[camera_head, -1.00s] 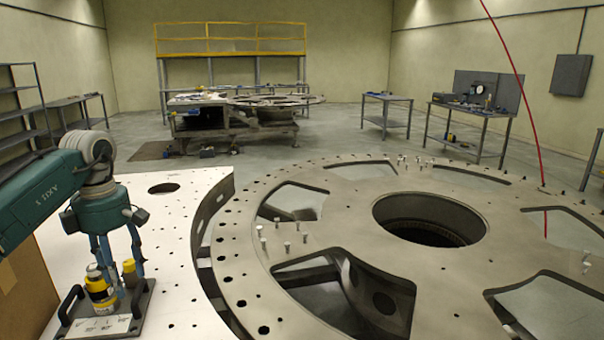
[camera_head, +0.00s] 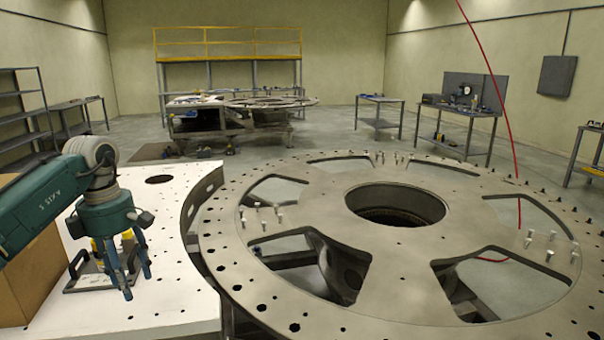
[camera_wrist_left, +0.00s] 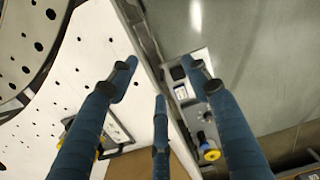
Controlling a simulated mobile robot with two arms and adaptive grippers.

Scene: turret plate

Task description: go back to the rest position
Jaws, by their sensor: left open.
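My left gripper (camera_head: 130,283) is open and empty, its blue fingers pointing down over the white plate (camera_head: 160,300). It is in front of a small dark-edged tray (camera_head: 88,283) with black handles. Yellow-topped items (camera_head: 99,246) on the tray are partly hidden behind the fingers. In the left wrist view the open fingers (camera_wrist_left: 160,72) are spread with nothing between them. A tray edge and yellow parts (camera_wrist_left: 98,151) show behind the left finger. My right gripper is not in view.
The large round turret plate (camera_head: 400,265) with openings and upright bolts lies right of the white plate. A cardboard box (camera_head: 30,275) is at the left. In the left wrist view a grey panel with a yellow knob (camera_wrist_left: 210,155) shows at the right. Workbenches stand far back.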

